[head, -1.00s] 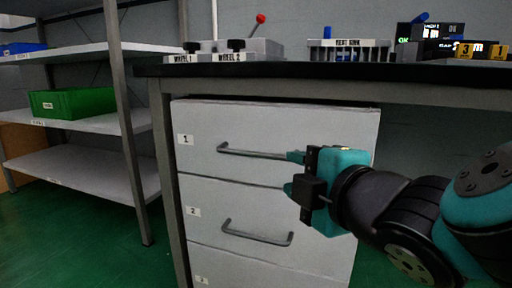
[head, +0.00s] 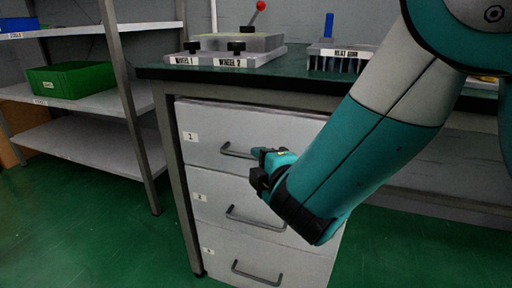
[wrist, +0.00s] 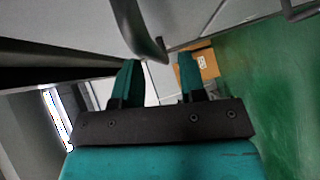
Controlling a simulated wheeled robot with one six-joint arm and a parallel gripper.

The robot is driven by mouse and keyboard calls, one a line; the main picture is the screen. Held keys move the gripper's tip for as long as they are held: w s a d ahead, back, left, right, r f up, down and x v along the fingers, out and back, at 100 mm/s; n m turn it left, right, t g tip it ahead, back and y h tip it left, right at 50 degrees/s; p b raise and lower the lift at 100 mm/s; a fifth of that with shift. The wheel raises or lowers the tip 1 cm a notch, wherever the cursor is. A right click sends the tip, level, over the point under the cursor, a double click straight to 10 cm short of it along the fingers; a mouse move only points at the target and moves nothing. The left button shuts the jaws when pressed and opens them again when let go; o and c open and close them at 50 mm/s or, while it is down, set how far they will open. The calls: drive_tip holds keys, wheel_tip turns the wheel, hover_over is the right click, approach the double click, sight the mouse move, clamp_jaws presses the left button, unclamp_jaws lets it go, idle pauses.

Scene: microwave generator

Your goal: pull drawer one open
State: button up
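Drawer one (head: 290,128) is the top drawer of the white cabinet, marked "1" on a label (head: 190,136) at its left. Its front looks flush with the drawers below. Its grey bar handle (head: 234,152) is partly hidden by my gripper (head: 262,155), which is at the handle's right part. In the wrist view my gripper (wrist: 160,68) has its two teal fingers apart. The handle (wrist: 146,30) runs down toward the gap between the fingertips. I cannot tell whether a finger touches it.
Drawers two (head: 210,205) and three (head: 222,256) below have similar handles. The dark table top (head: 290,88) overhangs the cabinet and carries the wheel fixture (head: 230,52) and a rack (head: 340,58). A shelf with a green bin (head: 72,80) stands left. Green floor is clear in front.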

drive_tip(key=shift+x, duration=1.1)
clamp_jaws()
